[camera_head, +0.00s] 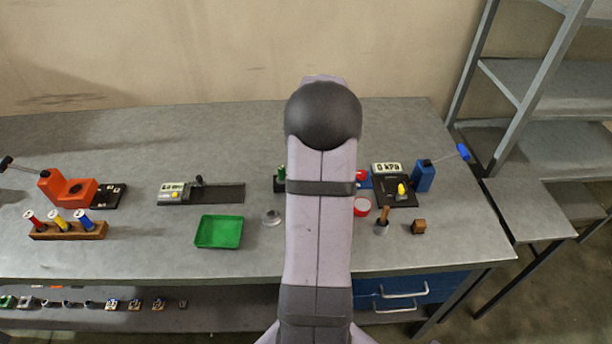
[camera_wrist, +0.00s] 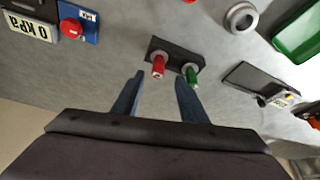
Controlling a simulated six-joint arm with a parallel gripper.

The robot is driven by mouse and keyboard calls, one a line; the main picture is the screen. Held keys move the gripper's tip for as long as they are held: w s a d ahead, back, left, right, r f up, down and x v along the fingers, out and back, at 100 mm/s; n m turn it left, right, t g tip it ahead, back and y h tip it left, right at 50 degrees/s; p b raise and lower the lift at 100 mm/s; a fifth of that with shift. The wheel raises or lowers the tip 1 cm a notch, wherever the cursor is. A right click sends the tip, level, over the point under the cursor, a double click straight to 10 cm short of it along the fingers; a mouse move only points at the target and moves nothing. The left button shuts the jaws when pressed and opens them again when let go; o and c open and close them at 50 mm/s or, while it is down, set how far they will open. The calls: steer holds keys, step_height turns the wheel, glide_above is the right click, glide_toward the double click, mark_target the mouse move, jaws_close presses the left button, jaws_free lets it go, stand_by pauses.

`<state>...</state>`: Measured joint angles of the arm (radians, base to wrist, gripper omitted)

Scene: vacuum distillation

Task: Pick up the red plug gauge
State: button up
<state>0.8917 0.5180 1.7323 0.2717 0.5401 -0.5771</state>
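A red plug gauge (camera_wrist: 158,66) stands in a dark block (camera_wrist: 176,54) beside a green one (camera_wrist: 191,74) in the wrist view. My gripper (camera_wrist: 159,77) is open, with its two blue-grey fingers apart. The red gauge shows just beyond the fingertips, roughly in line with the gap between them; nothing is held. In the head view the green gauge (camera_head: 281,173) shows at the left edge of my arm, which hides the red gauge and my gripper.
A wooden rack (camera_head: 68,233) with red, yellow and blue handled pieces stands at the left. A green tray (camera_head: 219,231) and a grey ring (camera_head: 271,217) lie left of my arm. A gauge display (camera_head: 387,168) and a blue block (camera_head: 424,176) stand to the right.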

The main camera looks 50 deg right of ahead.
steer(key=shift+f, duration=0.2)
steer(key=shift+d+p+x, duration=0.15)
steer(key=shift+p+x, duration=0.55)
steer(key=shift+x, duration=0.55)
steer(key=shift+d+p+x, duration=0.15)
steer(key=shift+p+x, duration=0.55)
steer(key=shift+x, duration=0.5)
steer(key=shift+w, duration=0.1)
jaws_close()
